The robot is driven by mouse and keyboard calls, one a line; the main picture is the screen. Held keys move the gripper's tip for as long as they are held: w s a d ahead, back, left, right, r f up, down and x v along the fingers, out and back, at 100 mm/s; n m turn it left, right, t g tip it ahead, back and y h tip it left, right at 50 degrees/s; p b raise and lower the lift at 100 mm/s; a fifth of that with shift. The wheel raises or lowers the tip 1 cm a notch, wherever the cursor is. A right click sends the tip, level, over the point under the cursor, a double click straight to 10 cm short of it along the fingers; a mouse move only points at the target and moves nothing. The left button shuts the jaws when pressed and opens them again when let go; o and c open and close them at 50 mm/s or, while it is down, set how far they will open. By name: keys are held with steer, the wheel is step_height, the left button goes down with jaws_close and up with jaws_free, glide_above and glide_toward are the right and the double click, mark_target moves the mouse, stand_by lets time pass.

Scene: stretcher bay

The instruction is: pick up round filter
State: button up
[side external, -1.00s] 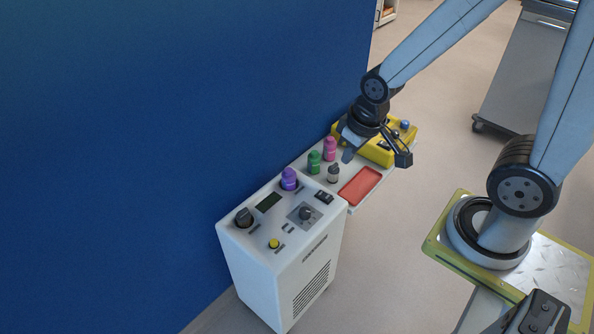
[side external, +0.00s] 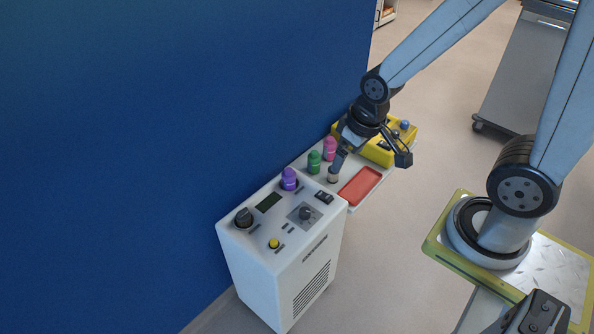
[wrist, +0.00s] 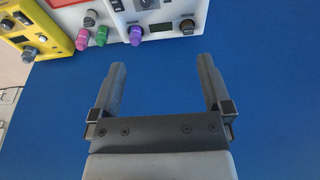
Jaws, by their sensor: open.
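No piece is clearly marked as the round filter. A small grey round piece (side external: 333,176) stands on the white shelf (side external: 312,189) beside the red tray. It also shows as a small greyish piece in the wrist view (wrist: 91,14), but I cannot tell whether it is the filter. My gripper (side external: 372,160) is above the shelf, its jaws apart and empty. One finger overlaps the top of the grey piece in the side view; contact cannot be told. In the wrist view, my gripper (wrist: 162,66) has blue wall between its fingers.
A green bottle (side external: 314,162) and a pink bottle (side external: 330,148) stand close by, near the blue wall (side external: 180,120). A red tray (side external: 360,186) lies on the shelf. A yellow unit (side external: 380,155) is behind my gripper. A white console (side external: 280,240) carries a purple piece (side external: 289,179).

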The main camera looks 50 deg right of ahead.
steer(key=w+a+f+m+g+y, duration=0.1)
steer(key=w+a+f+m+y, duration=0.25)
steer(key=w+f+m, duration=0.5)
steer(key=w+a+f+m+y, duration=0.2)
steer(key=w+f+m+y, duration=0.4)
steer(key=f, duration=0.4)
steer(key=m+t, duration=0.8)
steer(key=m, duration=0.5)
glide_toward(244, 219)
steer(key=shift+w+d+f+n, duration=0.25)
steer(key=shift+w+d+f, duration=0.1)
steer(key=shift+w+f, duration=0.45)
steer(key=shift+w+a, duration=0.1)
steer(key=shift+x, duration=1.15)
